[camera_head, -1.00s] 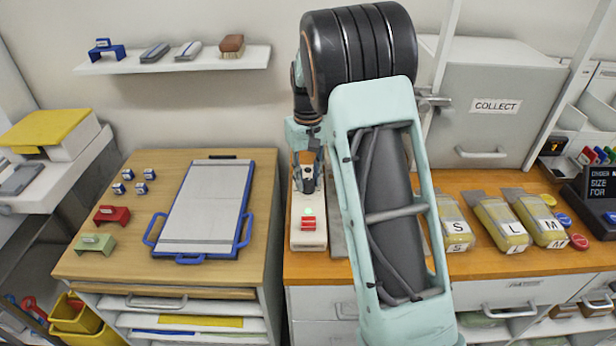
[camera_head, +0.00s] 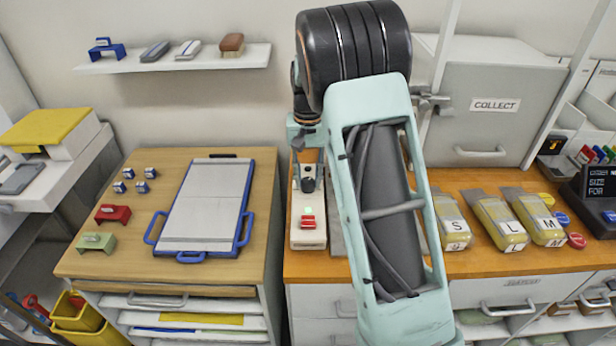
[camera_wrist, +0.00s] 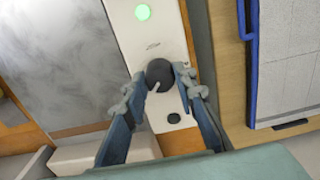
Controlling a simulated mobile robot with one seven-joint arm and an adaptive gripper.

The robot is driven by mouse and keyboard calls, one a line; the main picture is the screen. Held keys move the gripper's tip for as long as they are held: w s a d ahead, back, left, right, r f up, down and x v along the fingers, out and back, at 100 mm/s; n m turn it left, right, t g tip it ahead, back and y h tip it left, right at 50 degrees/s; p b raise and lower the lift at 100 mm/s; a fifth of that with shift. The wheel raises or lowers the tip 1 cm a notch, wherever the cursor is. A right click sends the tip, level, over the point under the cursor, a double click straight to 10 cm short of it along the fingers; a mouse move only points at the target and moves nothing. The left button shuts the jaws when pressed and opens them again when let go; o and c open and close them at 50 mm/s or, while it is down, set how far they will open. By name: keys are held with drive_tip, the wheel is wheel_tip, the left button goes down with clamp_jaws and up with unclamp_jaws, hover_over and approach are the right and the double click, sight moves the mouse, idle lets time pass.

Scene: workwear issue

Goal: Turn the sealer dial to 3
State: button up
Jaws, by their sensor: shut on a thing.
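The sealer (camera_head: 308,238) is a narrow white unit on the wooden counter, with a lit green lamp and a red part towards its front. Its round black dial (camera_wrist: 159,70) has a pale pointer line, which points to the lower left in the wrist view. My gripper (camera_wrist: 160,79) has one finger on each side of the dial and is shut on it. No scale numbers can be read around the dial. In the head view my forearm covers the counter just right of the sealer.
A blue-handled board (camera_head: 205,205) lies on the left cabinet. Labelled yellow packs (camera_head: 497,226) lie right of my arm. A grey COLLECT cabinet (camera_head: 492,130) stands behind them. A shelf (camera_head: 180,60) with brushes hangs at the back left.

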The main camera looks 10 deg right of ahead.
sight(308, 180)
drive_tip(key=o, duration=1.2)
drive_tip(key=shift+c, duration=0.2)
drive_tip(key=shift+r, duration=0.1)
wheel_tip(308, 180, up, 12)
